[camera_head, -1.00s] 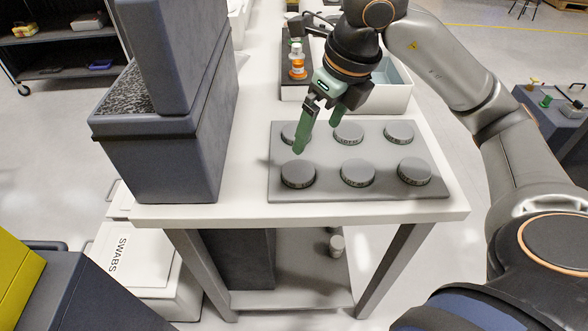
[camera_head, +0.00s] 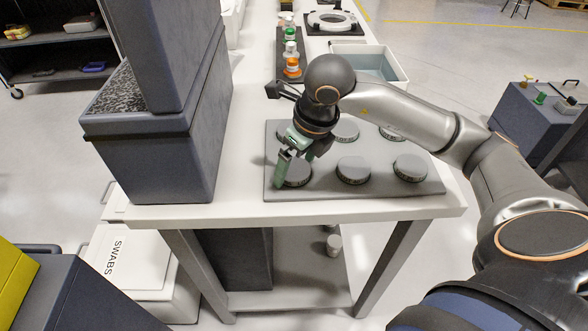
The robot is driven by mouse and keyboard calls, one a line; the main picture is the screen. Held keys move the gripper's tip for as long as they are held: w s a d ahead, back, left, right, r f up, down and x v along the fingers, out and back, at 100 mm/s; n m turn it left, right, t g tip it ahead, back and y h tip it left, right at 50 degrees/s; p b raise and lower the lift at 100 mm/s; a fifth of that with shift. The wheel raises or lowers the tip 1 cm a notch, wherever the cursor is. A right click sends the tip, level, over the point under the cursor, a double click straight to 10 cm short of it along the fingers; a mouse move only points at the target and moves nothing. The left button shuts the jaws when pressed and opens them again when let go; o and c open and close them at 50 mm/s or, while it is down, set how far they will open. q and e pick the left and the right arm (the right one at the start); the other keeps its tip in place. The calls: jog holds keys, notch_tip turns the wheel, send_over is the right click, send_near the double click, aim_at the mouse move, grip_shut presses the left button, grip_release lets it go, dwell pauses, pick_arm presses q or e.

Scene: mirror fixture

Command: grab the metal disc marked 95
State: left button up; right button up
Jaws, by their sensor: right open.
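A grey tray (camera_head: 320,190) on the white table holds several round metal discs in two rows. My right gripper (camera_head: 292,175) is open, pointing down at the front-left disc (camera_head: 298,176), with one green finger at the disc's left side and the other behind it. I cannot tell whether the fingers touch it. The front-middle disc (camera_head: 353,172) and front-right disc (camera_head: 410,168) stand clear. The markings are too small to read. My left gripper is not in view.
A tall dark grey box (camera_head: 150,160) stands close on the left of the tray. Behind the tray are a rack with small bottles (camera_head: 291,67), an open pale bin (camera_head: 395,72) and a white ring fixture (camera_head: 332,20). The table's front edge is clear.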

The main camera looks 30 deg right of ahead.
jog(key=c, duration=1.3)
jog(key=shift+r, duration=0.1)
